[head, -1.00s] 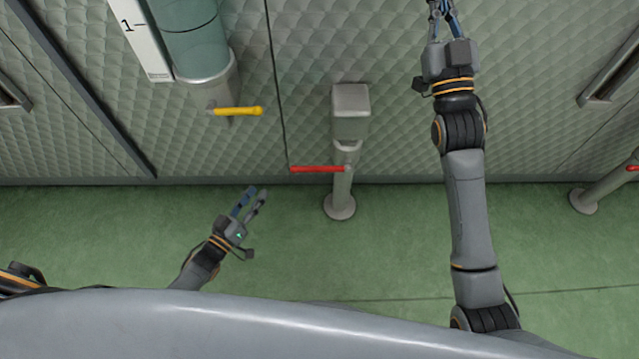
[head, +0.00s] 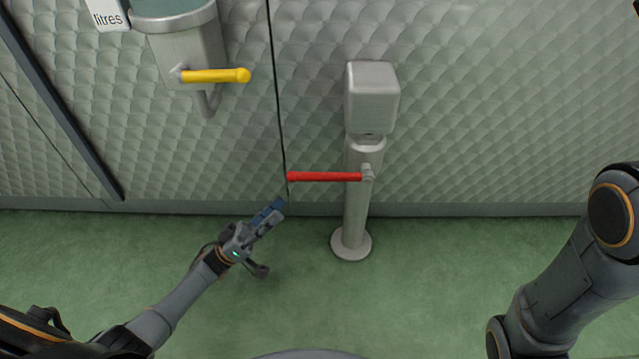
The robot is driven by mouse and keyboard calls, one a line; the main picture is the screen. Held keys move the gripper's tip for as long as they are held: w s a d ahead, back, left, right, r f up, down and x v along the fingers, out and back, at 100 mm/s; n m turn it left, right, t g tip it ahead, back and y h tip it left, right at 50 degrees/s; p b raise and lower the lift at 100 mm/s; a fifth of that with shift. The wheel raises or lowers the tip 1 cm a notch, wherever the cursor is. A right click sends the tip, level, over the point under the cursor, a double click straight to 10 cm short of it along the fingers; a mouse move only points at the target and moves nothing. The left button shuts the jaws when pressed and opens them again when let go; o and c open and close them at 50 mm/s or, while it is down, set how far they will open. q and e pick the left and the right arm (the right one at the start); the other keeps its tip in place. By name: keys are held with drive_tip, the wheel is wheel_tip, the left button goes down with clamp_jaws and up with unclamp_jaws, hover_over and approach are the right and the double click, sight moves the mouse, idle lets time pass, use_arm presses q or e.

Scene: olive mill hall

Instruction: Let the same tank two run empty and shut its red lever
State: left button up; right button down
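The red lever (head: 325,177) sticks out level to the left from a grey standing pipe (head: 356,205) with a box-shaped top (head: 372,97). A tank (head: 178,40) with a greenish sight glass shows at the upper left, mostly cut off by the top edge. My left gripper (head: 272,212) is just below and left of the lever's free end, apart from it in the picture. Its fingers look close together, but I cannot tell whether they are shut. My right arm comes in at the right; its gripper is out of frame. The liquid level is hidden.
A yellow lever (head: 215,76) points right from the tank's base, above my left gripper. A white scale plate (head: 106,14) reading "litres" is beside the tank. A quilted wall (head: 480,120) stands behind.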

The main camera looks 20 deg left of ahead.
sight(316, 176)
use_arm(q)
drive_tip(key=b+x, duration=0.2)
drive_tip(key=x, duration=1.1)
drive_tip(key=shift+w+d+b, duration=0.1)
drive_tip(key=shift+b, duration=0.25)
clamp_jaws()
